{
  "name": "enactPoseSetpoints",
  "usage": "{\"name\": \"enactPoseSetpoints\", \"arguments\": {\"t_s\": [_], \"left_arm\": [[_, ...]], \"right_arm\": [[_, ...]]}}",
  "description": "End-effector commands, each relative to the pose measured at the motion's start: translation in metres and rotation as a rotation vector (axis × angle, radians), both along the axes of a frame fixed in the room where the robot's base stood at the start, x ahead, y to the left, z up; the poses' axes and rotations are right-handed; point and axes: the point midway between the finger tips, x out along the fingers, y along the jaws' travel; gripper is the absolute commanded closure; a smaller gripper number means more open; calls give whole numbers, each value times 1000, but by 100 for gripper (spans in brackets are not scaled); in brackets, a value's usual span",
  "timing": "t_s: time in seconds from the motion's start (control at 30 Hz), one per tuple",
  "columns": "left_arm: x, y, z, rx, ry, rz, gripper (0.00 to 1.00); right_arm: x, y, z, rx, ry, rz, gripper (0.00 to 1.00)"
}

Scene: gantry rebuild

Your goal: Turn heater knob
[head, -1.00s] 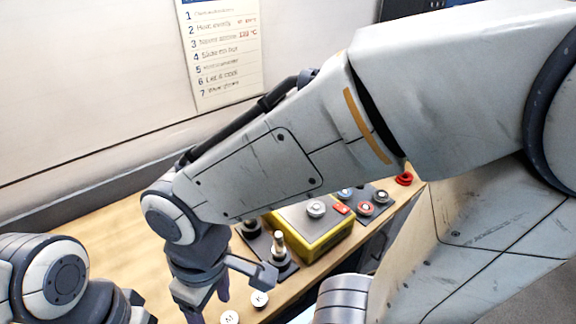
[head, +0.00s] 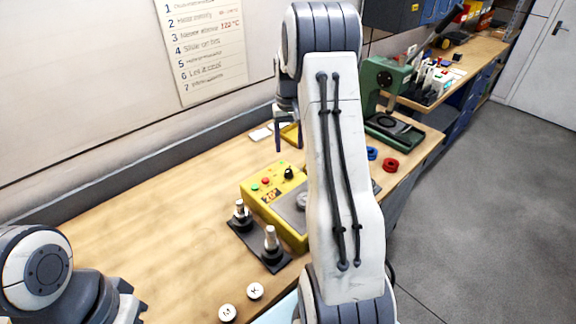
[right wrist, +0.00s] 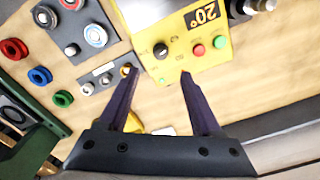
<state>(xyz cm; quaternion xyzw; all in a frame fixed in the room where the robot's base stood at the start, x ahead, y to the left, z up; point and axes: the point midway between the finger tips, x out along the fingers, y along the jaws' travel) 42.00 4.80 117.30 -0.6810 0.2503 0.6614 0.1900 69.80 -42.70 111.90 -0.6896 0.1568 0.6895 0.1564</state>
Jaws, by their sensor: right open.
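The yellow heater box (head: 257,203) stands on the wooden bench, with a display reading 20°. Its black knob (head: 289,173) is on the far side of the top, beside a red and a green button. The knob (right wrist: 160,50) also shows in the right wrist view, just beyond the gap between the fingertips. My right gripper (head: 289,149) is open and empty, pointing down near the heater's far side, apart from the knob. It also shows in the right wrist view (right wrist: 158,74). My left gripper (head: 132,303) is partly in view at the lower left; its jaws are unclear.
A black base with two metal posts (head: 270,240) stands in front of the heater. Round tokens marked M (head: 227,313) and K (head: 255,291) lie nearer. A green press (head: 385,85) and a red ring (head: 390,165) are to the right. The left bench is clear.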

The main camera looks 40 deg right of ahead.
Motion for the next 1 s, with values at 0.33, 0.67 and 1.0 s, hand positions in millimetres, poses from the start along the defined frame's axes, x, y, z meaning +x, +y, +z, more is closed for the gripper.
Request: {"name": "enactPoseSetpoints", "arguments": {"t_s": [0.33, 0.67, 1.0], "left_arm": [[0, 0, 21, 0, 0, 0, 100], [0, 0, 29, 0, 0, -3, 100], [0, 0, 28, 0, 0, -3, 100]], "right_arm": [[-1, 2, -61, 4, 6, 2, 34], [-1, 2, -93, 1, 0, 2, 34], [-1, 2, -95, 1, 0, 1, 65]]}}
